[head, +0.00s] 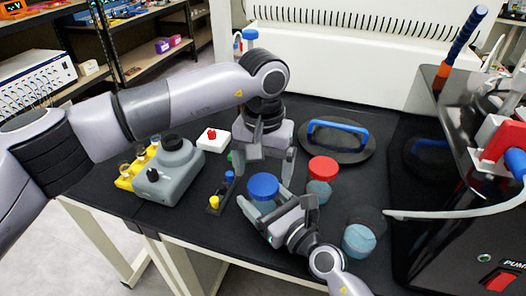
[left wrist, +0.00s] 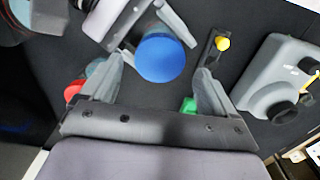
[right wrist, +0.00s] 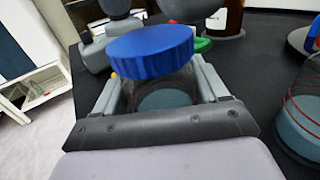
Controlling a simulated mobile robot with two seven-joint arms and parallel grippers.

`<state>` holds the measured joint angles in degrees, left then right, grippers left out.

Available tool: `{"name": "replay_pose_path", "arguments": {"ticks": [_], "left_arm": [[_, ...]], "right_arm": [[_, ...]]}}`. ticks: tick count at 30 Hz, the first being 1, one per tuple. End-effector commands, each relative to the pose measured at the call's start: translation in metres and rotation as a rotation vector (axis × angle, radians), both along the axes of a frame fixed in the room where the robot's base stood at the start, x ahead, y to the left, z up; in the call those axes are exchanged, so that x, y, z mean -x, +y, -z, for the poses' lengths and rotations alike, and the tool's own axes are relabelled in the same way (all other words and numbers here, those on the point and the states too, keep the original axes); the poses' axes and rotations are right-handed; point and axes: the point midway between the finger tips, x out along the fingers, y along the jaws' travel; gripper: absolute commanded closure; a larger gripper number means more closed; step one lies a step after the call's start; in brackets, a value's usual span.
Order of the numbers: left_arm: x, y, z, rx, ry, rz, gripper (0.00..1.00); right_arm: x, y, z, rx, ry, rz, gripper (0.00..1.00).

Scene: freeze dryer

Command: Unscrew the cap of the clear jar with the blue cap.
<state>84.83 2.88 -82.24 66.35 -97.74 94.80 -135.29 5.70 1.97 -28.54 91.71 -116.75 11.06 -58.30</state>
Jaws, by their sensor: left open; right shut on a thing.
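The clear jar with the blue cap stands upright on the black bench; its cap (head: 263,186) is on it. The cap (left wrist: 160,58) also shows in the left wrist view, and the clear body (right wrist: 165,94) under the cap shows in the right wrist view. My right gripper (right wrist: 160,84) is shut on the jar's body from the side, below the cap. My left gripper (head: 262,166) is open, pointing down above the jar. In the left wrist view the cap appears between its spread fingers, and no contact shows.
A jar with a red cap (head: 323,168) and another clear jar (head: 360,238) stand to the right. A small black rack (head: 214,204) and a grey device (head: 168,178) are to the left. A round lid with a blue handle (head: 338,130) lies behind. The pump unit (head: 450,215) bounds the right.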

Motion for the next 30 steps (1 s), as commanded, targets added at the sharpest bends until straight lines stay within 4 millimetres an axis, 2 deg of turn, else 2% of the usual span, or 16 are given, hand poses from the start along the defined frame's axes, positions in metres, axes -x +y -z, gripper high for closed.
{"name": "replay_pose_path", "arguments": {"ticks": [6, 17, 22, 26, 30], "left_arm": [[0.000, 0.000, 0.024, 0.000, 0.002, -0.001, 0.11], [0.000, 0.000, 0.029, 0.000, -0.001, -0.001, 0.11], [0.000, 0.000, 0.029, 0.000, 0.000, -0.001, 0.66], [0.000, 0.000, 0.029, 0.000, 0.000, -0.011, 0.68], [0.000, 0.000, 0.029, 0.000, 0.000, -0.118, 0.68]], "right_arm": [[0.000, 0.000, 0.000, 0.001, 0.001, 0.000, 1.00], [0.000, 0.000, 0.000, 0.001, 0.001, 0.000, 1.00], [0.000, 0.000, 0.000, 0.001, 0.001, 0.000, 1.00], [0.000, 0.000, 0.000, 0.001, 0.001, 0.000, 1.00], [0.000, 0.000, 0.000, 0.001, 0.001, 0.001, 1.00]]}}
